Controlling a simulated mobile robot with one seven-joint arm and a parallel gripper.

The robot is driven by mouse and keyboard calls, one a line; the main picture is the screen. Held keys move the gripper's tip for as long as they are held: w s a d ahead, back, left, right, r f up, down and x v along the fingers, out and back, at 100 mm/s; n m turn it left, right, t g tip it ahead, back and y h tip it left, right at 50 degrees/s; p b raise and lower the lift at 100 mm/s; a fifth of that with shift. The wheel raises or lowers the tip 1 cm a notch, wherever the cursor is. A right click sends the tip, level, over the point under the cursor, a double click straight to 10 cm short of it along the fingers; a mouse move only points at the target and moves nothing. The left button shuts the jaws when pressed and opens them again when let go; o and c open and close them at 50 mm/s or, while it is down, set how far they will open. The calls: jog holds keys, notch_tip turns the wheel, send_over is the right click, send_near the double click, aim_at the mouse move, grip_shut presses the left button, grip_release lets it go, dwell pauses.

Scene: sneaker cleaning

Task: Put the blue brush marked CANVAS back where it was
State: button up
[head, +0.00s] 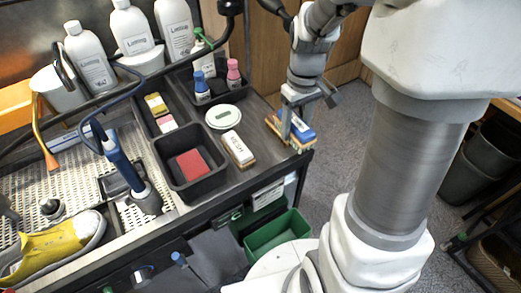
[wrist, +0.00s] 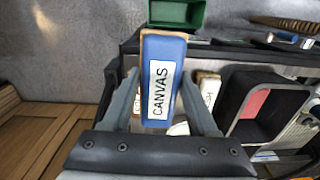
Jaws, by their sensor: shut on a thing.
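The blue brush marked CANVAS (wrist: 162,85) is between the fingers of my gripper (wrist: 161,95) in the wrist view, its label facing the camera. In the head view my gripper (head: 293,121) points down at the right corner of the bench, shut on the blue brush (head: 303,131). The brush has a wooden edge and is at the level of the bench top. I cannot tell whether it touches the surface. A brush with a white top (head: 238,149) lies to its left on the bench, apart from it.
A round white-lidded tin (head: 223,117) sits behind the white-topped brush. A black bin with a red block (head: 190,166) is further left, and a tray holds small blue- and pink-topped bottles (head: 233,73). A green crate (head: 277,236) stands below the bench. A yellow sneaker (head: 50,247) lies far left.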

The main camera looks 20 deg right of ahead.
jog(key=shift+s+d+r, duration=0.2)
jog(key=shift+s+d, duration=0.15)
jog(key=shift+s, duration=0.2)
send_over(261, 145)
notch_tip(261, 145, down, 7)
jog(key=shift+r, duration=0.1)
jog(key=shift+f+b, duration=0.35)
jog(key=shift+f, duration=1.65)
jog(key=shift+f, duration=0.15)
jog(key=o, duration=1.3)
